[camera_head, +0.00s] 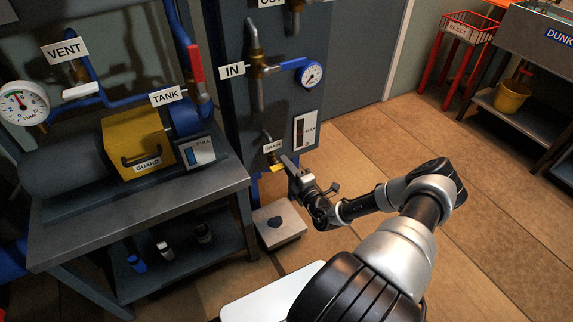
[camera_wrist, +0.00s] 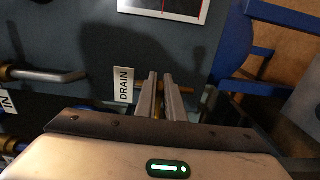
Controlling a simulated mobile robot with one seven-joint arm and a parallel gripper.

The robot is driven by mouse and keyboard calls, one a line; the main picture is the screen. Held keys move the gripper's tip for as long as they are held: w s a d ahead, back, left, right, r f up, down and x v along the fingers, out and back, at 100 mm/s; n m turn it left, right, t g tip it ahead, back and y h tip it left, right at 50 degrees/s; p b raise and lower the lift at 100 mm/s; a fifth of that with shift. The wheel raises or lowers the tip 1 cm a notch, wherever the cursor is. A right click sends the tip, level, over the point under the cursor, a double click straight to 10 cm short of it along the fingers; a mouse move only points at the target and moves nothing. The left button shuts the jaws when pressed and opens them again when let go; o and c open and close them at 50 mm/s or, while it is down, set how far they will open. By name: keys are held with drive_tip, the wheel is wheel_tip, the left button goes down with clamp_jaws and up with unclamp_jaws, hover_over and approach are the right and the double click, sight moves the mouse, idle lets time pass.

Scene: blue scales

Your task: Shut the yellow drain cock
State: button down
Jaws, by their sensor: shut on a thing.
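The yellow drain cock (camera_head: 277,168) sits low on the dark panel, under the small DRAIN label (camera_head: 271,146). Only a small yellow part of its handle shows, to the left of my fingers. My gripper (camera_head: 288,162) is at the cock, its fingers shut on the handle. In the wrist view the two grey fingers of my gripper (camera_wrist: 163,95) stand close together, just right of the DRAIN label (camera_wrist: 124,84). A sliver of yellow shows between them. The fingers hide most of the handle, so its exact angle is hard to tell.
A level gauge (camera_head: 306,130) is mounted above and right of the cock. A blue-handled IN valve (camera_head: 291,64) is higher up. A grey box with a dark knob (camera_head: 278,225) stands on the floor below. A workbench (camera_head: 130,210) is at left. Open floor lies to the right.

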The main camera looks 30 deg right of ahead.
drive_tip(key=shift+a+f, duration=0.1)
drive_tip(key=shift+f, duration=0.05)
drive_tip(key=c, duration=1.9)
unclamp_jaws()
drive_tip(key=shift+o, duration=0.2)
drive_tip(key=s+p, duration=0.3)
drive_tip(key=s, duration=1.4)
drive_tip(key=shift+s+d+p, duration=0.25)
drive_tip(key=shift+d+p, duration=0.05)
drive_tip(key=shift+d, duration=0.05)
